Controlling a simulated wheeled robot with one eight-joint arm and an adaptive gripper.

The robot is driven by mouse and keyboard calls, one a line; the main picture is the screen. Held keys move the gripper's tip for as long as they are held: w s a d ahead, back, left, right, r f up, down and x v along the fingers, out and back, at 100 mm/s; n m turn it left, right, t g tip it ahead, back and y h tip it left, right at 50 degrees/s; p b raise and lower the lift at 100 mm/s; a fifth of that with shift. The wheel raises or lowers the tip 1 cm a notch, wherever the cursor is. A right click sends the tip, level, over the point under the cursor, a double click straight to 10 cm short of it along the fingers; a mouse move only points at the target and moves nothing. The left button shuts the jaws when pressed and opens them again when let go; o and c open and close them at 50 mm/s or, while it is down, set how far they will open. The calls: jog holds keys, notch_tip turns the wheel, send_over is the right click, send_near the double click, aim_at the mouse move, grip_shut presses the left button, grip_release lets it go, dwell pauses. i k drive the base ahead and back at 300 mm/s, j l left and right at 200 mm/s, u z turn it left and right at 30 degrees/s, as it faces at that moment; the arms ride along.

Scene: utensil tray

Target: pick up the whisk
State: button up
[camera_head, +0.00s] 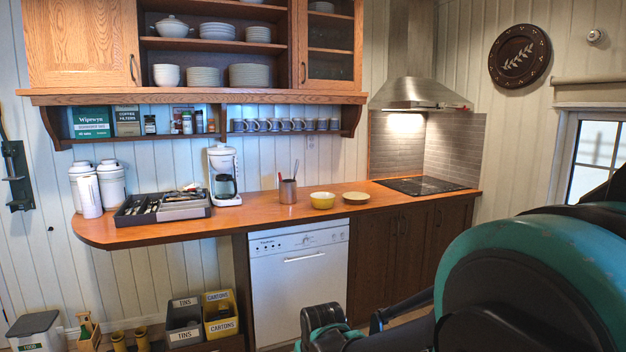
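I cannot pick out the whisk for certain. A dark utensil tray (122,218) lies on the left part of the wooden counter, with several utensils in and on it, too small to tell apart. A metal utensil pot (288,200) stands near the counter's middle with a few thin handles sticking up, one of them red. My arm's dark and teal links fill the lower right and reach to the bottom centre, in front of the counter and well away from the tray. My gripper's fingers do not show.
A white coffee maker (223,177) stands right of the tray, and white canisters (111,183) stand behind its left end. A yellow bowl (321,201) and a tan bowl (356,198) sit right of the pot. A shelf (185,139) hangs above the counter (255,212).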

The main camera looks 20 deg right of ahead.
aim_at(297, 162)
jog(key=i+z, duration=0.35)
jog(key=i, duration=0.95)
